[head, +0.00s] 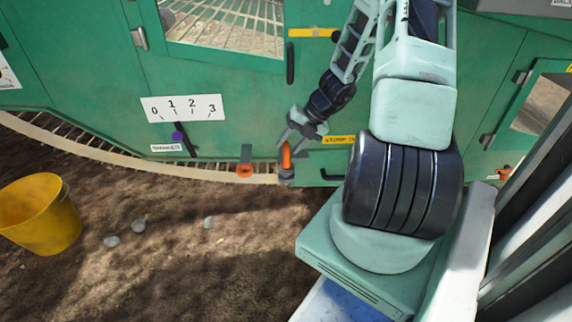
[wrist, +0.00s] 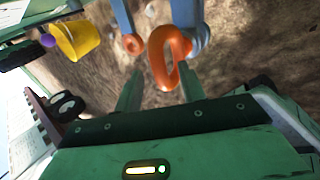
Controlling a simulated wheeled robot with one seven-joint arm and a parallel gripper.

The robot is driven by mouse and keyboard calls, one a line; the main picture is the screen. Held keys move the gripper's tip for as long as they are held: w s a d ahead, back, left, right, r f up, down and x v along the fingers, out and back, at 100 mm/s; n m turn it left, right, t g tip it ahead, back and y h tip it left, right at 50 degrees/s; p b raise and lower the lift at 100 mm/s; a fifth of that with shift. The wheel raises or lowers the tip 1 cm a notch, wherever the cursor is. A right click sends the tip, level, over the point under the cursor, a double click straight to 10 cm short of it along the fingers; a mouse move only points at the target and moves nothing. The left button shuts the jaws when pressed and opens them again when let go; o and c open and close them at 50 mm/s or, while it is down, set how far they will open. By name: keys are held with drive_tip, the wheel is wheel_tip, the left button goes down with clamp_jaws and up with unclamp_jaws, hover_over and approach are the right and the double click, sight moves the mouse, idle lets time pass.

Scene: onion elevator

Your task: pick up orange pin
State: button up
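The orange pin (head: 286,156) stands upright in a grey fitting at the foot of the green machine, in the head view. In the wrist view its orange loop (wrist: 152,62) is just beyond my fingertips, nearer the right finger. My gripper (head: 293,137) is just above the pin in the head view. In the wrist view my gripper (wrist: 160,84) is open, with the two fingers apart. I cannot tell whether the right finger touches the loop. A second, smaller orange ring (head: 244,171) hangs on a grey bracket to the left; this ring also shows in the wrist view (wrist: 132,44).
The green machine wall (head: 245,75) stands close behind the pin. A purple-knobbed lever (head: 177,135) sits below a 0–3 scale plate (head: 183,107). A yellow bucket (head: 40,215) stands on the dirt at left, with small stones (head: 138,226) nearby. Open dirt lies in front.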

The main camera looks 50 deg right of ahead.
drive_tip(key=b+x, duration=0.1)
drive_tip(key=x, duration=0.1)
drive_tip(key=shift+w+a+f, duration=0.1)
drive_tip(key=shift+f, duration=0.15)
clamp_jaws()
drive_tip(key=shift+r, duration=0.15)
wheel_tip(320, 180, up, 10)
drive_tip(key=p, duration=0.7)
